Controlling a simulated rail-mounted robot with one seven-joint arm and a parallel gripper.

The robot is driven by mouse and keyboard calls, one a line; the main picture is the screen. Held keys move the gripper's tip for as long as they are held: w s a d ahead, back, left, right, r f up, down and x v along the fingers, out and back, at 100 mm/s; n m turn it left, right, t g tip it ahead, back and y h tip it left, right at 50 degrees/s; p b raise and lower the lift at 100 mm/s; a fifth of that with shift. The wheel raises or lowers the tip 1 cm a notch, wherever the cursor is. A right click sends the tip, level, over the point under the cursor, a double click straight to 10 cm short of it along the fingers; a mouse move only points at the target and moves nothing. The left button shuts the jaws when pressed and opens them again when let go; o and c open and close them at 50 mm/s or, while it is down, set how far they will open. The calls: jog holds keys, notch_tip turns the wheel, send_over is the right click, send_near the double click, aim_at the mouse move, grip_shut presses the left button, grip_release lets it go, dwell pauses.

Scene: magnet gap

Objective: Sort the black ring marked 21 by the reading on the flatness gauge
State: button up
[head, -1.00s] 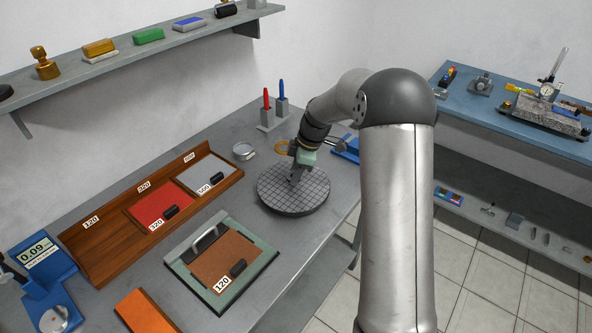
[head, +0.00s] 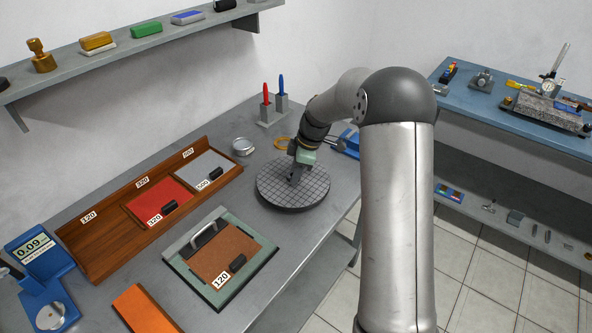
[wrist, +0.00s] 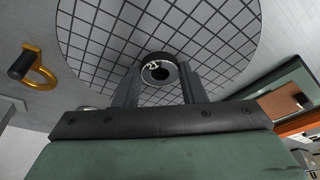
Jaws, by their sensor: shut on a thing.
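The black ring (wrist: 157,70) shows in the wrist view with a white mark on it, too small to read surely. It is between my gripper's two fingers (wrist: 157,82), which are shut on it. Behind it is the round gridded plate (head: 305,200); whether the ring touches it I cannot tell. In the head view my gripper (head: 294,178) is low over this plate and the ring is hidden. A blue gauge (head: 40,262) with a display reading 0.09 stands at the far left.
A wooden rack (head: 95,262) holds a red sheet (head: 160,198) and a grey sheet (head: 203,164), labelled 320 and 500. In front lies a green-framed board (head: 262,262) with a brown sheet marked 120. A yellow ring (head: 282,142) lies behind the plate. A blue bench (head: 480,115) stands right.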

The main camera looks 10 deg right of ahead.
jog(key=shift+f, duration=0.15)
dwell(0.3)
jog(key=o, duration=1.2)
jog(key=shift+c, duration=0.2)
jog(key=c, duration=0.5)
jog(key=shift+r+p, duration=0.85)
jog(key=shift+r, duration=1.45)
jog(key=o, duration=0.5)
